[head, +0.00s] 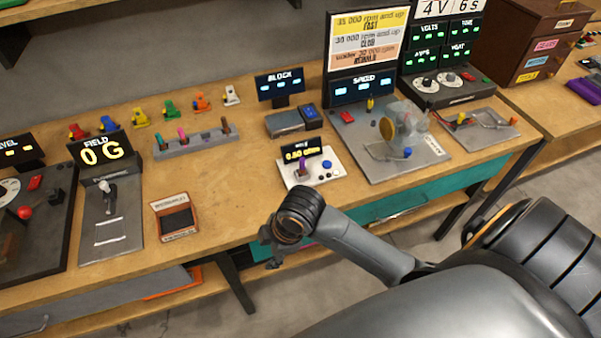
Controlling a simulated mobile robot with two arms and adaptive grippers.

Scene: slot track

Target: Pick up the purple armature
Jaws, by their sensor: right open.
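A small purple armature (302,167) stands on the white meter (324,168) near the middle of the bench. The meter's small black display behind it shows a yellow reading. A grey rack (196,145) to the left holds several small upright parts, one of them pink (182,136). My right gripper (270,251) is open and empty at the bench's front edge, nearer to me and a little left of the meter. Its fingers are small and dark in the view. My left gripper is not in view.
A brown-framed dark pad (175,220) lies left of my right gripper. The field plate (110,222) stands further left. The speed station (400,140) with a clear-domed fan stands right of the meter. Bare wood (235,190) lies between pad and meter.

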